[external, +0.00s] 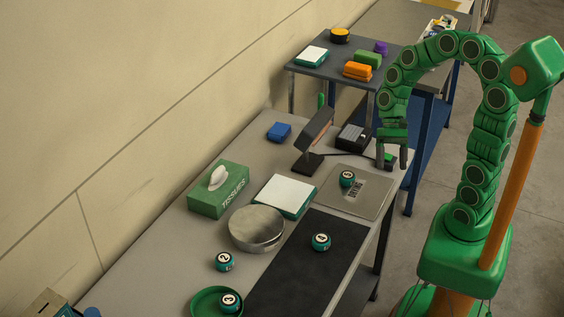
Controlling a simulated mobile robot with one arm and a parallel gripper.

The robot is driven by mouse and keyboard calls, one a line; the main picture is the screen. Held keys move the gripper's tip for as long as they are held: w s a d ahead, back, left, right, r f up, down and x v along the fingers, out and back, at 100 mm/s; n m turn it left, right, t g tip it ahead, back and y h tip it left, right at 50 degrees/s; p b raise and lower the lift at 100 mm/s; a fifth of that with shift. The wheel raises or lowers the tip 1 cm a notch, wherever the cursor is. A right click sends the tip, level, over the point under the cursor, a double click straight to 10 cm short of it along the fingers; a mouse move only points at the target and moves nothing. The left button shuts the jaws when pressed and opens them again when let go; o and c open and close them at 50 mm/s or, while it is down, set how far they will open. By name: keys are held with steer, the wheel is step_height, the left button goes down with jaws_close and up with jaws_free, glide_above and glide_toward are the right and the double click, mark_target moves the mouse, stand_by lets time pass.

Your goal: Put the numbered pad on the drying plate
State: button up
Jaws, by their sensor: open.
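Several round teal numbered pads with white number discs are in view. One pad (347,178) sits on the grey drying plate (372,205), which has lettering and lies near the table's right edge. Another, marked 4 (321,241), is on the black mat (290,285). One marked 2 (224,260) stands on the bare table. One marked 3 (229,302) is in a green dish (200,300). My gripper (393,161) is open and points down at the table's right edge, beyond the plate and apart from these pads. No pad shows clearly between its fingers.
A round metal tin (257,232), a white-topped pad box (286,196), a green tissue box (219,189), a dark lamp-like stand (313,140) and a black device (353,138) crowd the table. A small dark-and-green thing (388,157) is by my fingers. A blue table (335,67) stands behind.

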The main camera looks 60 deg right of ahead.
steer(key=s+d+r+n+t+h, duration=0.1)
steer(key=s+r+n+h, duration=0.3)
steer(key=s, duration=0.8)
steer(key=shift+s+d+n+h, duration=0.4)
steer(key=shift+d+n+h, duration=0.25)
steer(key=shift+n+h, duration=1.15)
